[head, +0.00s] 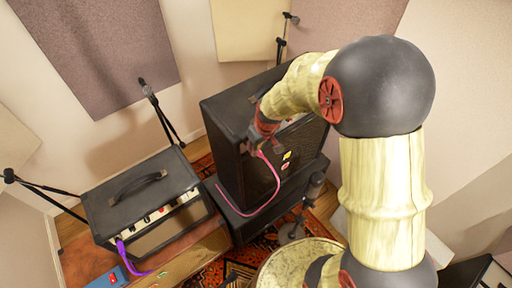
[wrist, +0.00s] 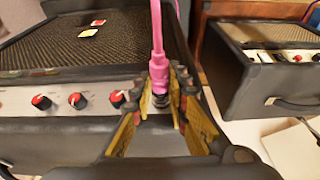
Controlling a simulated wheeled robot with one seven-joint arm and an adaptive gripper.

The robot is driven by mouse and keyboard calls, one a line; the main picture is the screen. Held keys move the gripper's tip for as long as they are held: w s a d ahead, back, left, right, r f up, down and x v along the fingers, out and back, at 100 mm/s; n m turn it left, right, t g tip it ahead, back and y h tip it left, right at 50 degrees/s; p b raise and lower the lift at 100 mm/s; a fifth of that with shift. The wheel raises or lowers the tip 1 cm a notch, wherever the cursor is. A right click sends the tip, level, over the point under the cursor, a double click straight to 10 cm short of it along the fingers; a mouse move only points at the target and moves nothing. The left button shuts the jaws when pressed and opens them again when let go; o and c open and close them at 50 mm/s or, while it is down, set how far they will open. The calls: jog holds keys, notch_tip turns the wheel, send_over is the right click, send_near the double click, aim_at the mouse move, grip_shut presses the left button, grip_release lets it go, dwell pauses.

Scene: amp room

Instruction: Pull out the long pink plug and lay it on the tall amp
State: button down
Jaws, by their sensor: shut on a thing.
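The tall amp (head: 228,172) is a black cabinet stack in the middle of the head view. In the wrist view its grille and its pale panel (wrist: 48,100) with red knobs show. My gripper (head: 262,138) is at the upper front edge of this amp. Its yellow fingers (wrist: 160,92) are shut on the long pink plug (wrist: 157,66), which also shows in the head view with its pink cable (head: 272,183) hanging down the front of the amp. The fingers hide the plug's tip, so I cannot tell whether it sits in a socket.
A smaller amp (head: 142,195) with a top handle stands at the left, with a purple plug (head: 121,246) at its panel. Microphone stands (head: 160,112) rise behind. A drum or cymbal (head: 300,262) is in front.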

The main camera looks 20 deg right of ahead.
aim_at(262, 156)
jog(key=shift+s+d+r+b, duration=0.1)
jog(key=shift+s+d+b, duration=0.1)
jog(key=shift+s, duration=0.45)
jog(key=shift+s+d+r+b, duration=0.15)
jog(key=shift+s+d, duration=0.1)
jog(key=shift+s, duration=0.4)
jog(key=shift+s+d+r+b, duration=0.1)
jog(key=shift+s+d+b, duration=0.1)
jog(key=shift+s, duration=0.45)
jog(key=shift+f, duration=0.1)
